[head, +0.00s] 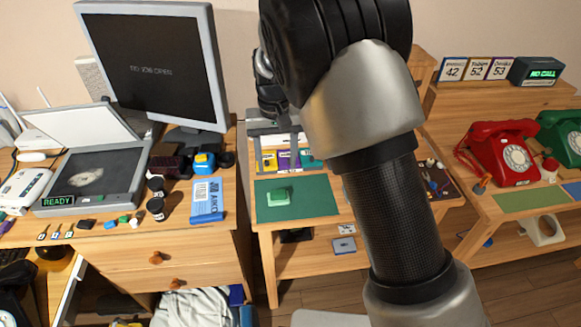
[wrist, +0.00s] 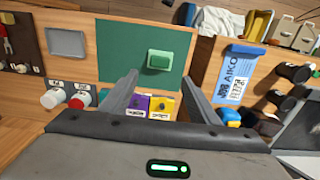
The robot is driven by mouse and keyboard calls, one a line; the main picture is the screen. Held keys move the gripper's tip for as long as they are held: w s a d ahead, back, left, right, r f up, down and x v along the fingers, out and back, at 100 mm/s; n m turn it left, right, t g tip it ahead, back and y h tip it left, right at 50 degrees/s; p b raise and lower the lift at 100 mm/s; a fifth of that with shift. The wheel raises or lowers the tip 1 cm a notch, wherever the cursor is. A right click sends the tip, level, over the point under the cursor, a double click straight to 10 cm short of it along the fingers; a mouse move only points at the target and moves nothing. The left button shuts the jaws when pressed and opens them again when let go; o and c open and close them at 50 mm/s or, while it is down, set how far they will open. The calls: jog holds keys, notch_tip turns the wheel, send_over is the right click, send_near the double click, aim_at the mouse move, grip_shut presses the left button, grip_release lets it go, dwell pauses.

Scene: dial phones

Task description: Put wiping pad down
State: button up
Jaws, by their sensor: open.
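The wiping pad (head: 279,196), a small green block with a paler green edge, appears to lie flat on the dark green mat (head: 315,204) of the middle table. In the wrist view the pad (wrist: 159,60) shows whole on the mat (wrist: 115,50), beyond my fingertips. My gripper (head: 277,160) hangs over the back part of this table, behind the pad in the head view. Its two fingers are spread apart with nothing between them, as the wrist view also shows for the gripper (wrist: 163,80). The pad is apart from both fingers.
Purple and yellow labelled items (wrist: 150,105) sit near my fingers. A blue ticket (head: 207,197), dark jars and a monitor (head: 150,60) stand on the left desk. A red phone (head: 500,152) stands on the right. My arm hides part of the middle table.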

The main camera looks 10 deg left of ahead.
jog(key=s+d+r+m+t+y, duration=0.1)
jog(key=s+d+r, duration=0.3)
jog(key=d+r, duration=0.35)
jog(key=s+d+r+m+t+y, duration=0.1)
jog(key=s+d+r, duration=0.2)
jog(key=d+r, duration=0.4)
jog(key=s+d+r+t+h, duration=0.1)
jog(key=s+d+r, duration=0.1)
jog(key=s+d, duration=0.3)
jog(key=s+d+r+m+t+h, duration=0.1)
jog(key=s+d, duration=0.4)
jog(key=s, duration=0.7)
jog(key=shift+s+d+r+t, duration=0.15)
jog(key=shift+r+t, duration=0.65)
jog(key=shift+r, duration=0.1)
